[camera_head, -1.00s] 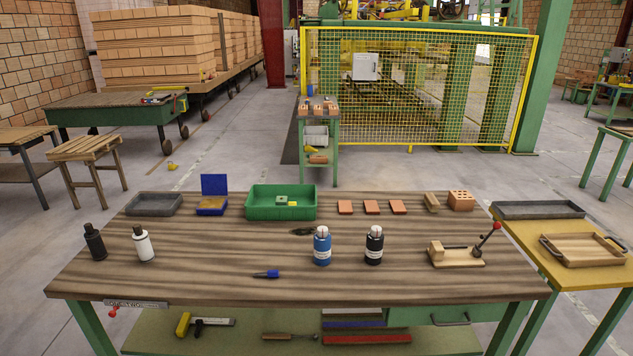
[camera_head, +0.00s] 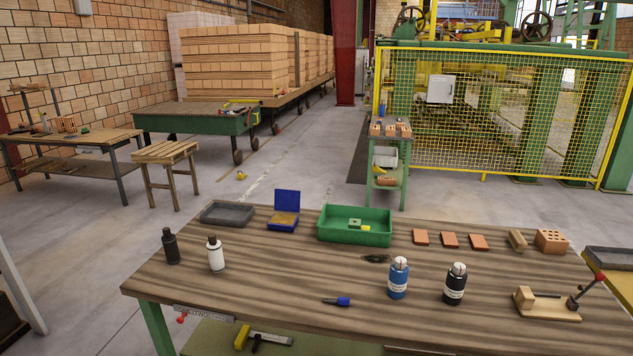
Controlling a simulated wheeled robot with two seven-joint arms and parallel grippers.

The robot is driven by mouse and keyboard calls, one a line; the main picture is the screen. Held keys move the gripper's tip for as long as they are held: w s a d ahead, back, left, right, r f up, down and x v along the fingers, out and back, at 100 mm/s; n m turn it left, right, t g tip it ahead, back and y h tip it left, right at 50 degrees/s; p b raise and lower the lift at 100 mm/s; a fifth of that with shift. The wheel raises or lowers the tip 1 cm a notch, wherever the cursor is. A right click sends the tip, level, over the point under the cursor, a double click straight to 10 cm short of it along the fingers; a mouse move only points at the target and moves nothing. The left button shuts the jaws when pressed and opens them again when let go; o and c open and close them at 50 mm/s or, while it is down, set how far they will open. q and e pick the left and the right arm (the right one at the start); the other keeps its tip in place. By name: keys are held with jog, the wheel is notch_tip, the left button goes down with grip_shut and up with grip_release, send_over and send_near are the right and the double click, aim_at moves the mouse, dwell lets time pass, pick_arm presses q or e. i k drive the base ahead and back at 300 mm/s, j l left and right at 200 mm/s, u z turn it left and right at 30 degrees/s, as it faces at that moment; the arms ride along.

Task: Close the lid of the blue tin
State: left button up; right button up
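The blue tin (camera_head: 283,224) stands near the back edge of the wooden workbench, between a grey tray and a green tray. Its lid (camera_head: 287,200) is open and stands upright at the back of the tin. Something yellowish-brown shows inside the tin. Neither of my grippers shows in the head view.
The workbench (camera_head: 290,270) also carries a grey tray (camera_head: 227,222), a green tray (camera_head: 384,238), a black bottle (camera_head: 170,246), a white bottle (camera_head: 215,255), a blue bottle (camera_head: 398,279) and a dark bottle (camera_head: 455,284). A blue marker (camera_head: 343,302) lies near the front. Bare wood lies in front of the tin.

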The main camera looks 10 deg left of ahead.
aim_at(285, 200)
jog(key=i+j+u, duration=0.25)
jog(key=u, duration=0.2)
jog(key=i+j+u, duration=0.25)
jog(key=j+u, duration=0.25)
jog(key=i+u, duration=0.45)
jog(key=i+j+u, duration=0.1)
jog(key=u, duration=0.35)
jog(key=i+l, duration=0.05)
jog(key=i, duration=0.05)
